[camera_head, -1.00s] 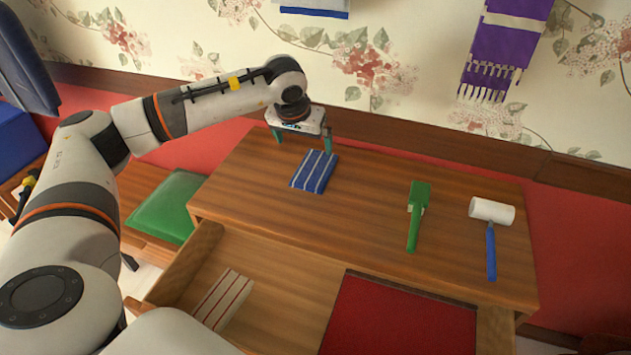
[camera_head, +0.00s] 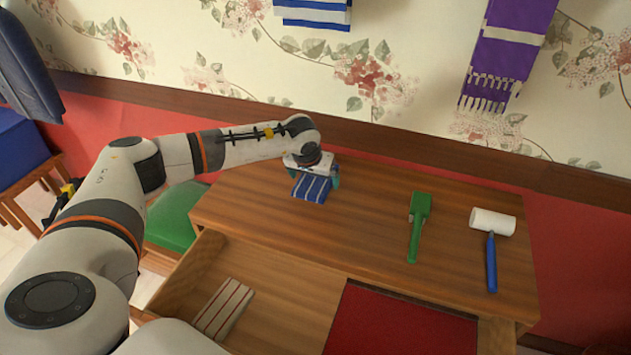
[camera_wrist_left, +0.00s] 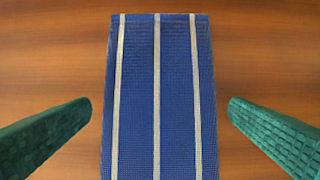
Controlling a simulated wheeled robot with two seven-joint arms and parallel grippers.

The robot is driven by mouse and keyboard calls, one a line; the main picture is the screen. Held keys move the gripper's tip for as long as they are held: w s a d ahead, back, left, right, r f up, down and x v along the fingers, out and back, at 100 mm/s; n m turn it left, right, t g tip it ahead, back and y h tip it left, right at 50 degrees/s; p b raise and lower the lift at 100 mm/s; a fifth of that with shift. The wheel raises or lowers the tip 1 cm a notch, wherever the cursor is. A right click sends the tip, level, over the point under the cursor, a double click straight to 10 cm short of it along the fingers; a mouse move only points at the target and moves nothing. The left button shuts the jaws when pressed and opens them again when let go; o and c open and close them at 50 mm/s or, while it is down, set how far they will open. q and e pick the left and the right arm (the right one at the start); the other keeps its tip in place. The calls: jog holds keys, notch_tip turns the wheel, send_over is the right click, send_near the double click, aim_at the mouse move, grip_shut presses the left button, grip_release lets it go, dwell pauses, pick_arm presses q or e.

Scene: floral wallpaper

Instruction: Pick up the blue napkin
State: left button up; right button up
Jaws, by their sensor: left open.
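The blue napkin (camera_head: 313,188) with pale stripes lies flat on the wooden table near its back left. My left gripper (camera_head: 314,180) is over the napkin, pointing down, and hides its far part in the head view. In the left wrist view the napkin (camera_wrist_left: 175,95) lies between the two green fingers (camera_wrist_left: 160,125), one on each side. The fingers are apart and a strip of bare wood shows between each finger and the napkin. My right gripper is not in view.
On the table (camera_head: 365,225) lie a green tool (camera_head: 418,225) and a blue-handled mallet (camera_head: 491,250) to the right. An open drawer (camera_head: 265,285) in front holds a red-striped cloth (camera_head: 223,308). A green-cushioned seat (camera_head: 174,217) stands at the left. The table's middle is clear.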

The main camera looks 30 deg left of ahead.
pick_arm(q)
jog(key=shift+f, duration=0.2)
jog(key=c, duration=1)
